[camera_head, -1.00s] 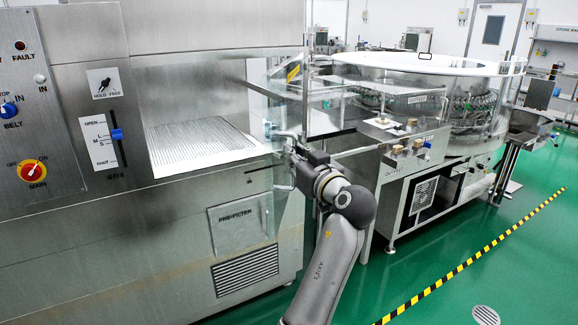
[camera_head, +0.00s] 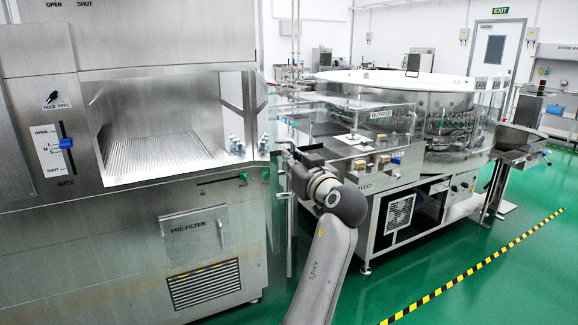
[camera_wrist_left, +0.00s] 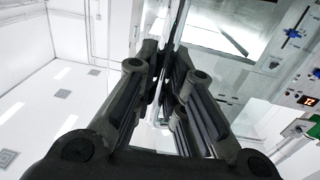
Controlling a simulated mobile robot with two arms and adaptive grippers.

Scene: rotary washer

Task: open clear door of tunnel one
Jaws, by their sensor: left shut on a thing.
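The tunnel (camera_head: 150,110) is the steel machine on the left in the head view, with a bright open bay and a ribbed floor. The clear door is see-through and hard to make out there. A metal handle (camera_head: 283,195) shows just right of the bay's corner. My left gripper (camera_head: 290,156) is at the upper end of this handle, its fingertips partly hidden. In the left wrist view my left gripper (camera_wrist_left: 166,62) is shut on a thin upright part, which looks like the door's handle or edge. My right gripper is not in view.
Small vials (camera_head: 236,146) stand at the bay's right edge. A round washer (camera_head: 440,110) with an outfeed table (camera_head: 350,142) stands close on the right. The green floor (camera_head: 410,270) is clear in front, with a yellow and black stripe (camera_head: 480,263).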

